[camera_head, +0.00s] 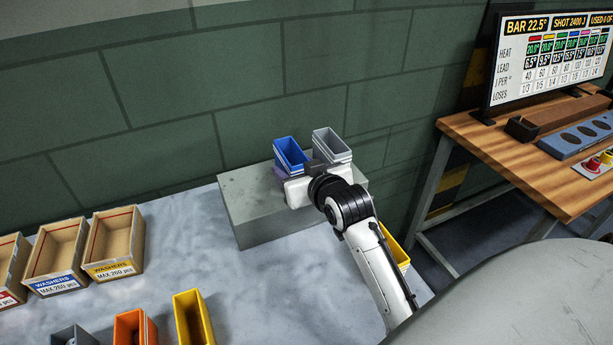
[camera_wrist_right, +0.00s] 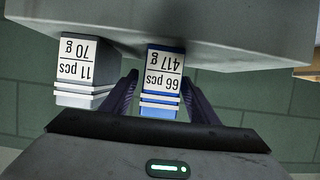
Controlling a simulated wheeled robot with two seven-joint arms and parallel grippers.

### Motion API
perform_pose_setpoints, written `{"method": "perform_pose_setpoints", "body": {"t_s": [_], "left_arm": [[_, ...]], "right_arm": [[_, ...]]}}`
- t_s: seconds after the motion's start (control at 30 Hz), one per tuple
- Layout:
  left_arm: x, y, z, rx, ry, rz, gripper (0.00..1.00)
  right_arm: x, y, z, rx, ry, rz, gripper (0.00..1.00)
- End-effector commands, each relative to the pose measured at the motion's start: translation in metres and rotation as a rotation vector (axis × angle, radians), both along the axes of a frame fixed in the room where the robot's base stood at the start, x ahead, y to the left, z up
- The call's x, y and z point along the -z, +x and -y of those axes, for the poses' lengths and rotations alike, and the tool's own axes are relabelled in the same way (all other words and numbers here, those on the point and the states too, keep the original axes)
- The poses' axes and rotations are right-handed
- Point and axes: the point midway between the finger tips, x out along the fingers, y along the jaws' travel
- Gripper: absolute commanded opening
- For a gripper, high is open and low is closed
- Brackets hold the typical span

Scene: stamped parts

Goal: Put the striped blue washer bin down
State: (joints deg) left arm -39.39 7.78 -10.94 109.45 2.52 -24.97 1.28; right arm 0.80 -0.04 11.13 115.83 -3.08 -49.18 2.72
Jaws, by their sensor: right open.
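The striped blue washer bin (camera_head: 290,154) stands upright on the grey block (camera_head: 262,226) against the wall. In the right wrist view, which is upside down, the blue bin (camera_wrist_right: 161,84) shows white stripes and a label reading 66 pcs, 417 g. My right gripper (camera_head: 299,172) is at the near side of the bin. In the wrist view its open fingers (camera_wrist_right: 161,90) lie on either side of the bin, with small gaps visible. My left gripper is not in view.
A striped grey bin (camera_head: 331,145) stands close on the right of the blue one, labelled 11 pcs, 70 g. Cardboard washer boxes (camera_head: 59,251) stand at the left. Orange (camera_head: 131,325) and yellow (camera_head: 190,318) bins stand at the front. The table between is clear.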

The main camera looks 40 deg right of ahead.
Motion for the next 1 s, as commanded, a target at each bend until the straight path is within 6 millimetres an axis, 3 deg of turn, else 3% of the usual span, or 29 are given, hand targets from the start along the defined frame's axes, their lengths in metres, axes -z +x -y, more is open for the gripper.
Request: {"method": "perform_pose_setpoints", "body": {"t_s": [0.2, 0.4, 0.6, 1.0], "left_arm": [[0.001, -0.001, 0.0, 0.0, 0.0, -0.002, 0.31], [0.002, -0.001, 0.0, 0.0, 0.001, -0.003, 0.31], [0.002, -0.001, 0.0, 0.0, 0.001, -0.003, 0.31], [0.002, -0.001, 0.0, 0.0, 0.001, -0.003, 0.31]], "right_arm": [[-0.018, -0.044, -0.011, 0.0, 0.001, 0.0, 0.54], [-0.031, -0.075, -0.018, 0.0, 0.001, -0.001, 0.54], [-0.037, -0.087, -0.021, -0.001, 0.001, 0.0, 0.54], [-0.037, -0.087, -0.021, 0.0, 0.001, 0.0, 0.54]]}}
